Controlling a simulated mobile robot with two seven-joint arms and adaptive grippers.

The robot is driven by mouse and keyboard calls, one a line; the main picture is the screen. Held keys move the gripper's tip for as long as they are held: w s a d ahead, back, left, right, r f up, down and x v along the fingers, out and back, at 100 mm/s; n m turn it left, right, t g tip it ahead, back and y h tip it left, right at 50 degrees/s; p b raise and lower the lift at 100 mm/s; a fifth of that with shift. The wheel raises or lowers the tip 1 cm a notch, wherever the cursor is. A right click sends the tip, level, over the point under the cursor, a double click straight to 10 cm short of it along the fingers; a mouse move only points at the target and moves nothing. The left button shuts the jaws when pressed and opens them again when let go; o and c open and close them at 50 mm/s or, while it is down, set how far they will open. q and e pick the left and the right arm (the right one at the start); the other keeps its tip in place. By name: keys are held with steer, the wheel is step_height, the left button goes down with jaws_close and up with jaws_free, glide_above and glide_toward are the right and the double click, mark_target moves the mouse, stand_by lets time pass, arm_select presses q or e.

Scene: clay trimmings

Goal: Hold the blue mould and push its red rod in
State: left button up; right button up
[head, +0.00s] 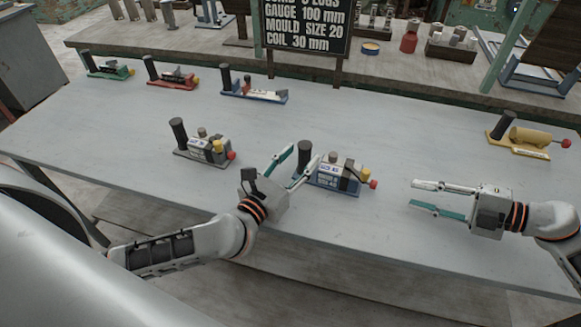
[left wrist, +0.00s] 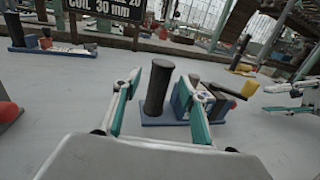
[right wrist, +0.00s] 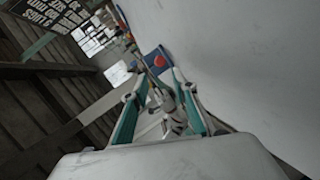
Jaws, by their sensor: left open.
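The blue mould (head: 347,176) stands at the middle of the table's front, with a black upright handle at its left end. Its red rod knob (head: 374,184) sticks out at the right end. My left gripper (head: 304,153) is open, its fingers to either side of the black handle (left wrist: 157,88) as seen in the left wrist view; I cannot tell whether they touch it. My right gripper (head: 412,194) is open and empty, right of the red knob and apart from it, pointing at it. The red knob also shows between the fingers in the right wrist view (right wrist: 159,61).
A grey mould (head: 205,146) stands left of the blue one. Green (head: 110,70), red (head: 172,77) and another blue device (head: 255,95) stand along the back left. A yellow mould (head: 522,140) stands at the right. A sign (head: 307,26) rises behind. The table's centre is clear.

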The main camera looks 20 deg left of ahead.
arm_select(q)
steer(key=shift+w+d, duration=0.15)
steer(key=shift+w, duration=0.6)
steer(key=shift+w+d, duration=0.15)
steer(key=shift+w, duration=0.6)
